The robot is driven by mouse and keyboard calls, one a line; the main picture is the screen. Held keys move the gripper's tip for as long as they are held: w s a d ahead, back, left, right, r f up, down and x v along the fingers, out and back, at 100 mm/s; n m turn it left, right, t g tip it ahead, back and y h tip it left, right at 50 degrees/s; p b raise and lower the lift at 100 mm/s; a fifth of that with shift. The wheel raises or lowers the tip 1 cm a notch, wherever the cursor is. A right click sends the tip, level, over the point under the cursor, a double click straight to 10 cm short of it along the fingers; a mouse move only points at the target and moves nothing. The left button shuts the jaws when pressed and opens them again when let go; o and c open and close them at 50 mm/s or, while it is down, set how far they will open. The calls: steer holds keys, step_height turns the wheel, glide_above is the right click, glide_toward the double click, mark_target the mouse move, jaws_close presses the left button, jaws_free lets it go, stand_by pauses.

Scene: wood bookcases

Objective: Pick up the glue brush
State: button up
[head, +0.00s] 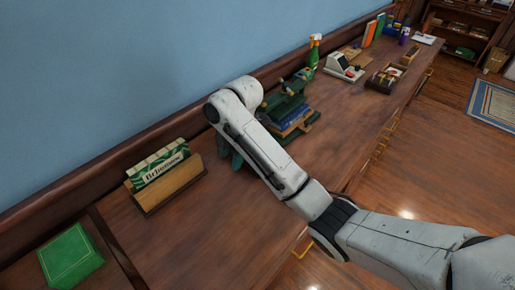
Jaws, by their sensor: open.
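I cannot pick out the glue brush in the head view. It may be hidden behind my arm or too small to tell. My arm reaches from the lower right over the wooden counter (190,245), and its white wrist end is above the middle of the counter. My gripper does not show; the arm covers the spot beneath it. A dark green press-like stand (287,105) with blue books (288,117) in it is just right of the arm's end. Some dark green also shows at the arm's left side, partly hidden.
A wooden card holder (168,188) with green-and-white cards stands at left. A green box (70,256) is at lower left. Behind the press are a green spray bottle (313,55), a white machine (343,67) and a dark tray (383,79). The front counter is clear.

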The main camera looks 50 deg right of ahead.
steer(key=d+r+n, duration=0.1)
steer(key=d+r, duration=0.1)
steer(key=d, duration=0.1)
steer(key=d+r+n+g+h, duration=0.1)
steer(key=d+r, duration=0.1)
steer(key=d, duration=0.2)
steer(key=w+d+r+n, duration=0.1)
steer(key=d+r, duration=0.1)
steer(key=d, duration=0.2)
steer(key=shift+d+r+n+g+h+p, duration=0.25)
steer(key=shift+r+n+g+h+p, duration=0.05)
steer(key=shift+n+p, duration=0.1)
steer(key=shift+s+d+r, duration=0.1)
steer(key=shift+d, duration=0.25)
step_height(320, 180, down, 5)
steer(key=b, duration=0.2)
steer(key=shift+b, duration=0.4)
steer(key=shift+f+p, duration=0.6)
steer(key=shift+f, duration=2.2)
steer(key=shift+c, duration=0.4)
jaws_close()
